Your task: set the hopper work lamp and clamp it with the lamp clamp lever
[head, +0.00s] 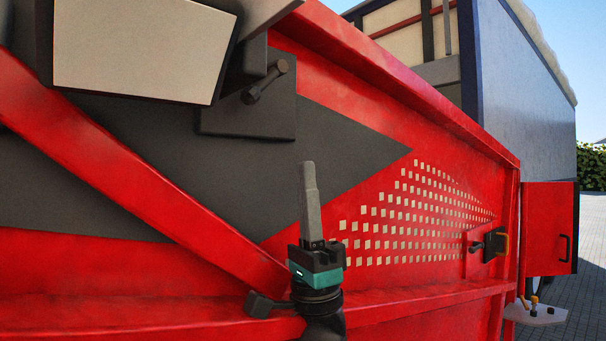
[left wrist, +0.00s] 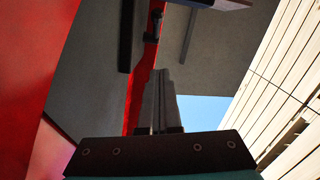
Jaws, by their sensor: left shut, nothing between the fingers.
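The work lamp (head: 145,48) is a dark housing with a broad pale face at the upper left of the head view. Its left and top parts are cut off by the frame. The lamp clamp lever (head: 265,82) is a small dark bar with a rounded end, beside the lamp's right side in front of a dark mounting plate (head: 262,115). My left gripper (head: 309,165) points up, shut and empty, below and right of the lever and apart from it. In the left wrist view its fingers (left wrist: 159,75) are together, and the lever (left wrist: 155,22) shows small beyond them. My right gripper is out of view.
A red hopper wall (head: 420,290) with a diagonal beam (head: 120,160) runs behind my gripper. A latch (head: 490,244) sits farther right, near a red box (head: 548,228). Open space lies around my gripper.

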